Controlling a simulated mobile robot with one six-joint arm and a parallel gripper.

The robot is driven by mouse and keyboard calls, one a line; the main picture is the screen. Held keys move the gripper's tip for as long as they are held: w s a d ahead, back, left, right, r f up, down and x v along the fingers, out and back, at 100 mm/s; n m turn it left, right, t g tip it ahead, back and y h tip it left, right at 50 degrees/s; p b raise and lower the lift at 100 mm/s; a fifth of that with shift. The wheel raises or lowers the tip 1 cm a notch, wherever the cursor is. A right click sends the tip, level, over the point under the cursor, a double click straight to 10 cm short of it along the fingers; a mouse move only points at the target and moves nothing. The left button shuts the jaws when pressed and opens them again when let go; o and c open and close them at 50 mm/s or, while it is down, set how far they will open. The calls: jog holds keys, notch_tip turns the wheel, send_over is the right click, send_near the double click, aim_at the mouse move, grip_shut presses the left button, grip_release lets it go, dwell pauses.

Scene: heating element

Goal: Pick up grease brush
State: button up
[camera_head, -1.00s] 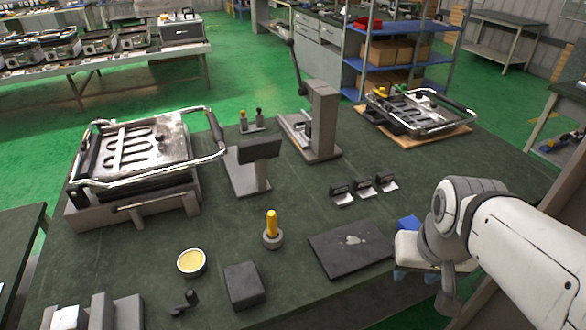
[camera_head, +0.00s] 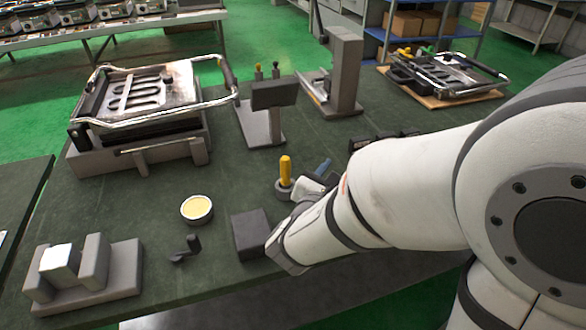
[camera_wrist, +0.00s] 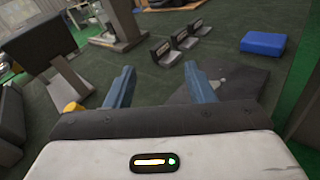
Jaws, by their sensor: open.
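The grease brush (camera_head: 285,172) appears to be the yellow-handled item standing upright in a small round grey holder (camera_head: 284,193) on the dark green table. My gripper (camera_head: 318,176) is just right of it in the head view, partly hidden by my arm, with one blue finger showing. In the wrist view my gripper (camera_wrist: 160,85) is open, with nothing between its two blue fingers. A yellow tip, likely the brush handle (camera_wrist: 73,107), shows outside the left finger, mostly hidden by the gripper body. A bowl of yellow grease (camera_head: 197,208) stands left of the brush.
A dark block (camera_head: 250,233) stands close to my wrist. A small screen on a stand (camera_head: 274,96) and a grey press stand (camera_head: 343,72) rise behind the brush. Several small brackets (camera_wrist: 160,52) and a blue block (camera_wrist: 264,43) lie beyond the fingers.

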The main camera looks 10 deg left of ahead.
aim_at(285, 162)
jog(key=s+a+f+n+t+y+b, duration=0.1)
jog(key=s+a+f+n+t+y, duration=0.1)
jog(key=a+n+y, duration=0.7)
jog(key=w+a, duration=0.1)
jog(key=w, duration=0.1)
jog(key=w+a+m+h, duration=0.1)
jog(key=w, duration=0.1)
jog(key=w+a+m+h, duration=0.1)
jog(key=w, duration=0.2)
jog(key=shift+a, duration=0.2)
grip_shut()
jog(key=shift+r, duration=0.1)
notch_tip(285, 162, up, 10)
jog(key=shift+p, duration=0.9)
